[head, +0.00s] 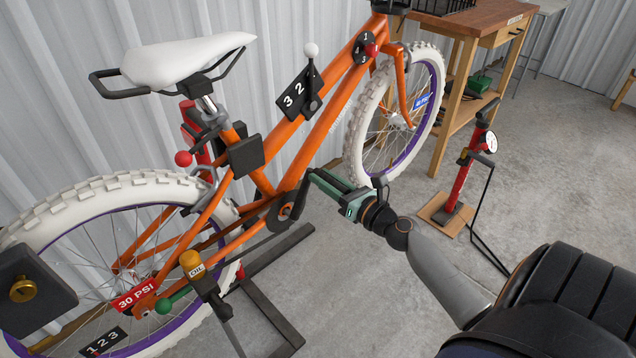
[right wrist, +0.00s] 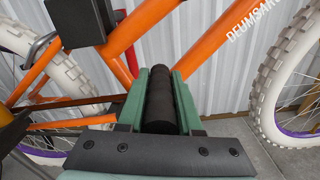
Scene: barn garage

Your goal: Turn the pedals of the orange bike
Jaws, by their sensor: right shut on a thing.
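The orange bike (head: 325,128) stands along the metal wall, with a white seat and white tires. Its crank (head: 299,197) rises from the chainring by the lower frame to a black pedal (head: 322,187). My right gripper (head: 328,186) reaches in from the right with green fingers shut on that pedal. In the right wrist view, the black cylindrical pedal (right wrist: 158,98) lies lengthwise between the two green fingers (right wrist: 160,100). The fingers partly hide the pedal. My left gripper is not in view.
A black stand base (head: 270,265) lies on the floor below the bike. A red floor pump (head: 466,175) stands on a wooden board at right, before a wooden workbench (head: 462,35). A lever with a yellow OIL knob (head: 192,264) sits near the rear wheel. The floor at centre is clear.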

